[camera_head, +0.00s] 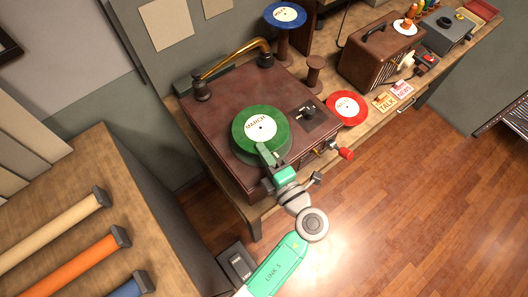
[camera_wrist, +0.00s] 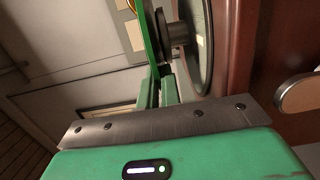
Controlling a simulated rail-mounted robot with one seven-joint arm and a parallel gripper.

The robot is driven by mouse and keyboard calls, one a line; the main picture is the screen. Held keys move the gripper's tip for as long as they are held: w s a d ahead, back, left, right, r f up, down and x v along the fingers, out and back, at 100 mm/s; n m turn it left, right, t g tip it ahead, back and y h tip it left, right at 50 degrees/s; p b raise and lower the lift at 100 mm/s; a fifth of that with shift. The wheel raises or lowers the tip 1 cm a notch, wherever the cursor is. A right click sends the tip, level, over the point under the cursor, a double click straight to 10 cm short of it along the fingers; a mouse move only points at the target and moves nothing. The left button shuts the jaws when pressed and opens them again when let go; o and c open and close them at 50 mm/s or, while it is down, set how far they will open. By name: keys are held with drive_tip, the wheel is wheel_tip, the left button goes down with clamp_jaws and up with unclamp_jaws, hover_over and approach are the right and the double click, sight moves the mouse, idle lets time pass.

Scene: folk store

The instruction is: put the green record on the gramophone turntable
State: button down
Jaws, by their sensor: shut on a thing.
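The green record (camera_head: 249,138), with a pale label reading MARCH, is over the turntable on the left front of the brown gramophone (camera_head: 222,95). My gripper (camera_head: 264,152) is shut on its near edge. In the wrist view the green record (camera_wrist: 151,42) shows edge-on between my fingers (camera_wrist: 157,88). The turntable platter (camera_wrist: 203,50) lies beside it, with a dark hub (camera_wrist: 174,34) between them. A gap shows between record and platter. The head view hides most of the platter under the record.
A brass tonearm (camera_head: 235,60) arches along the gramophone's back. A red record (camera_head: 347,108) lies to its right. A blue record (camera_head: 285,14) sits on a spool-like stand behind, near an empty stand (camera_head: 315,75). A red-knobbed crank (camera_head: 346,153) sticks out at the front.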

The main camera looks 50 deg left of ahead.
drive_tip(key=shift+f, duration=0.15)
drive_tip(key=shift+f, duration=0.15)
drive_tip(key=c, duration=1.6)
unclamp_jaws()
drive_tip(key=shift+r, duration=0.25)
drive_tip(key=s+d, duration=0.1)
drive_tip(key=d, duration=1.1)
drive_tip(key=shift+s, duration=0.35)
drive_tip(key=shift+a, duration=0.1)
